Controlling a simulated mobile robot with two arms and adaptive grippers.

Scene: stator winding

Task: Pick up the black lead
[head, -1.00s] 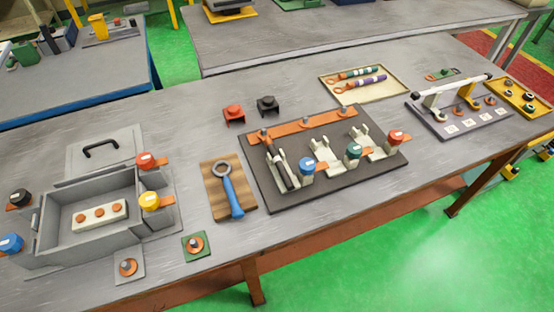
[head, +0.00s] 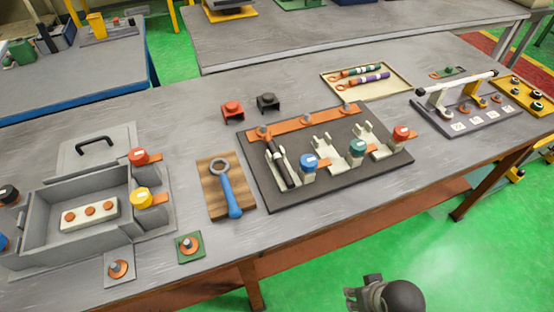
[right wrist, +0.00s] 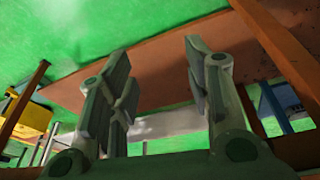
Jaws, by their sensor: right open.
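The black lead (head: 281,165) lies in the left one of the pale cradles on the dark board (head: 335,187), its upper end at the copper bar (head: 309,123). A blue-capped post (head: 308,163) stands just right of its lower end. My right gripper (head: 365,284) shows at the bottom of the head view, over the green floor in front of the table, well apart from the lead. In the right wrist view, its two fingers (right wrist: 158,85) stand apart with nothing between them. The lead does not show there. My left gripper is not in view.
A wooden board with a blue ring-ended tool (head: 228,190) is left of the dark board. A grey box (head: 50,215) stands farther left. A cream tray (head: 397,86) holds a green and a purple lead. The table's front edge lies between my right gripper and the lead.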

